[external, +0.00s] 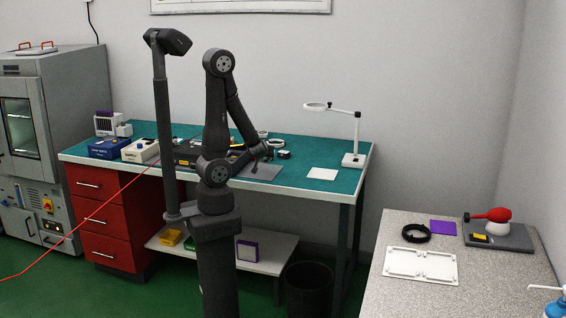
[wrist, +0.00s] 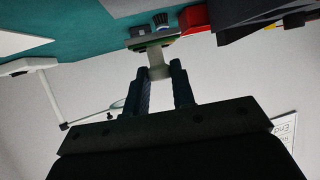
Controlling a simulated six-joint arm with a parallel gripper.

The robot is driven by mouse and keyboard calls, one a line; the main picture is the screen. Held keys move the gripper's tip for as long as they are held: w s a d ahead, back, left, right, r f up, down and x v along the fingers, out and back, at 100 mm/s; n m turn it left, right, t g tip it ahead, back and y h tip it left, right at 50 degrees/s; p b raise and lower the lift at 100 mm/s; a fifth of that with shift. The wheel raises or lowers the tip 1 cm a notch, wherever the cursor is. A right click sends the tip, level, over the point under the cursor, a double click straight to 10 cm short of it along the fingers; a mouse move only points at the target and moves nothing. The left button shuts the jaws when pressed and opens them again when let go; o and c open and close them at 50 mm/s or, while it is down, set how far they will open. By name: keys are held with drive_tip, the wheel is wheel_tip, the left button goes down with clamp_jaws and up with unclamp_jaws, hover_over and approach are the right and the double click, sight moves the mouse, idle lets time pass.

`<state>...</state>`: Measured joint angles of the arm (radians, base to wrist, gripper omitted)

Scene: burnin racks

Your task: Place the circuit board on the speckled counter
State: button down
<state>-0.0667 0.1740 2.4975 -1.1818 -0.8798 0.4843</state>
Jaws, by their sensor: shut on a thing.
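My gripper (external: 260,153) is over the green-topped bench in the external view, with its tips too small there to show the grasp. In the wrist view my gripper (wrist: 163,82) has its fingers closed on a pale, post-like part. This part joins a thin green circuit board (wrist: 152,45) with small dark and grey components, just beyond the fingertips. I cannot tell from these views whether the board touches the bench. The speckled counter (external: 480,285) is at the lower right of the external view, well away from my gripper.
The counter holds a white tray (external: 420,265), a black ring (external: 416,233), a purple square (external: 442,227) and a grey base with a red-and-white item (external: 495,225). A magnifier lamp (external: 354,159) stands at the bench's right end.

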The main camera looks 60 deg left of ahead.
drive_tip(key=d+r, duration=0.4)
drive_tip(key=d, duration=0.3)
drive_tip(key=shift+w, duration=0.25)
